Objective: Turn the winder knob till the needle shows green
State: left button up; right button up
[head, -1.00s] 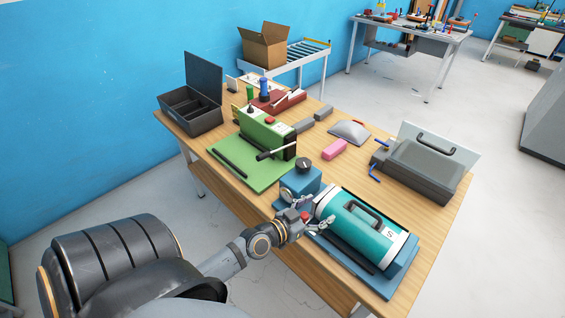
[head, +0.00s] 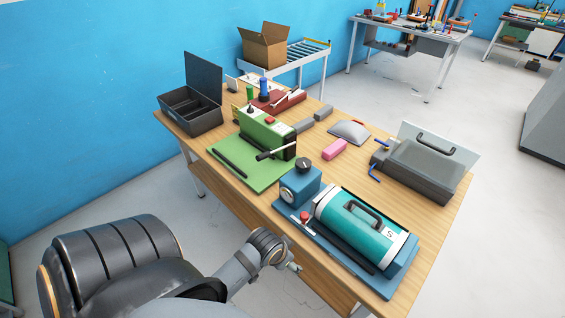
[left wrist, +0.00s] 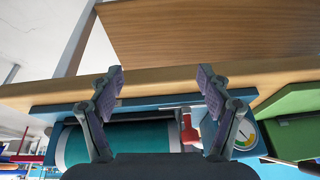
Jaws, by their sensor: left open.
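The blue winder box (head: 300,186) stands at the near edge of the table with a black knob (head: 303,165) on top. Its round gauge (head: 286,194) faces front, and also shows in the left wrist view (left wrist: 245,134) with yellow and green parts; I cannot tell which colour the needle points to. The teal drum (head: 360,228) with a black handle lies beside it on a blue base. My left gripper (head: 295,267) is low in front of the table edge, apart from the winder. In the left wrist view its fingers (left wrist: 160,78) are spread with nothing held. The knob is not visible there.
A red knob (head: 305,216) sits between winder and drum. A green press (head: 265,135) stands behind left, a grey case (head: 418,170) right, and a pink block (head: 334,149) mid-table. The wooden table's edge (head: 262,208) is close to my left arm.

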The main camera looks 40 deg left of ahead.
pick_arm(q)
jog(key=shift+s+a+f+g, duration=0.15)
jog(key=shift+s+a+f, duration=0.05)
jog(key=shift+f, duration=0.2)
jog(key=shift+s+a+f+g, duration=0.15)
jog(key=shift+a+f, duration=0.05)
jog(key=shift+f, duration=0.15)
